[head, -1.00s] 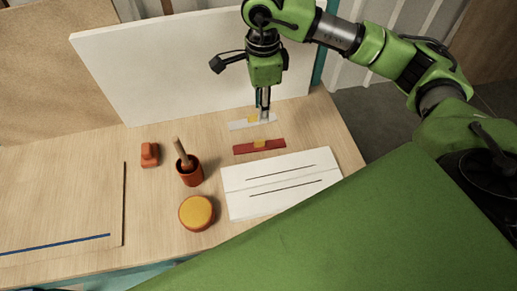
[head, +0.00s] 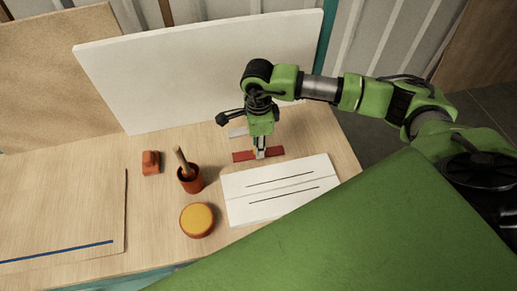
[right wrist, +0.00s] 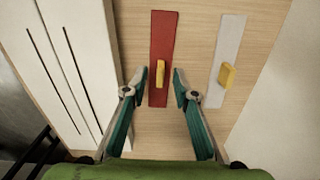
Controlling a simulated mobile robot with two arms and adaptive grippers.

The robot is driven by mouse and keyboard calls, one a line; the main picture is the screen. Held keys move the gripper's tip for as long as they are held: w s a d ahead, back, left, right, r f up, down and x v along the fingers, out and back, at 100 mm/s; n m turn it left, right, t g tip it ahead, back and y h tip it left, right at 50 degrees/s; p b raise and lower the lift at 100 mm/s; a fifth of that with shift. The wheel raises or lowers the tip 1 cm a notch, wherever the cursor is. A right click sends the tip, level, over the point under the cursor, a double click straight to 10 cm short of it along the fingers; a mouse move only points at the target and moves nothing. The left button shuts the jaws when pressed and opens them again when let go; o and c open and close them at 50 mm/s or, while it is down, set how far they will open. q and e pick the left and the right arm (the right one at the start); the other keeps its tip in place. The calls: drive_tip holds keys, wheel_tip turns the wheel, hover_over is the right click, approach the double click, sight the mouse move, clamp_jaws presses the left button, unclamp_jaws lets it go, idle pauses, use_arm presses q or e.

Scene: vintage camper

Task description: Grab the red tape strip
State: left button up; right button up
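The red tape strip (head: 245,156) lies on the wooden table, between the white panel with two black lines and the white strip. In the right wrist view the red strip (right wrist: 163,32) has a small yellow tab (right wrist: 160,74) standing on it. My right gripper (head: 260,154) is over the red strip in the head view and hides its middle. In the right wrist view my right gripper (right wrist: 160,82) is open, with one fingertip on each side of the strip and tab. My left gripper is not in view.
A white strip (right wrist: 231,40) with its own yellow tab lies beside the red one. The lined white panel (head: 280,190) is in front. An orange cup (head: 191,181) with a brush, a yellow-topped round container (head: 197,219) and an orange block (head: 151,162) stand left. A white board (head: 200,70) stands behind.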

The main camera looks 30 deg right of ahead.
drive_tip(key=shift+f, duration=0.95)
drive_tip(key=shift+c, duration=0.2)
clamp_jaws()
